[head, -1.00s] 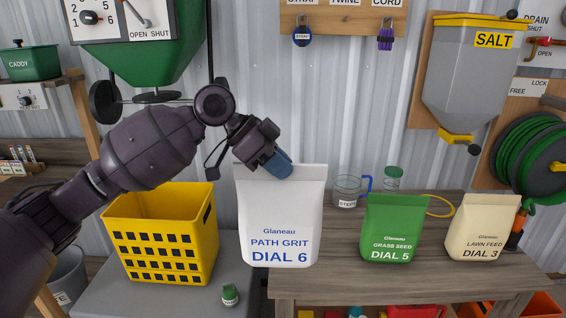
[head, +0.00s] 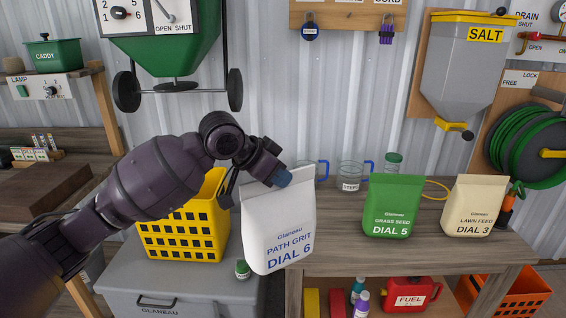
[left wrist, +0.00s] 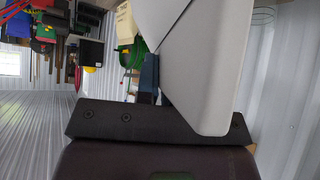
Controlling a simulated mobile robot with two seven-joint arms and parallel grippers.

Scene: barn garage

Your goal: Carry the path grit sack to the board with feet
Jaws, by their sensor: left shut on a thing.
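The white path grit sack (head: 279,228), marked DIAL 6, hangs tilted from my left gripper (head: 277,178), which is shut on its top edge. Its lower part overlaps the left end of the workbench in the head view, and it looks held clear of the top. In the left wrist view the sack (left wrist: 205,65) fills the upper right, close against the gripper (left wrist: 149,75). A thick dark brown board (head: 48,187) lies on the bench at the far left; I cannot make out feet under it. My right gripper is out of view.
A yellow basket (head: 185,240) stands on a grey chest (head: 125,285), beside a small green-capped item (head: 242,269). The green grass seed sack (head: 392,207) and cream lawn feed sack (head: 474,206) stand on the workbench (head: 345,256). A green hopper (head: 170,50) hangs above my arm.

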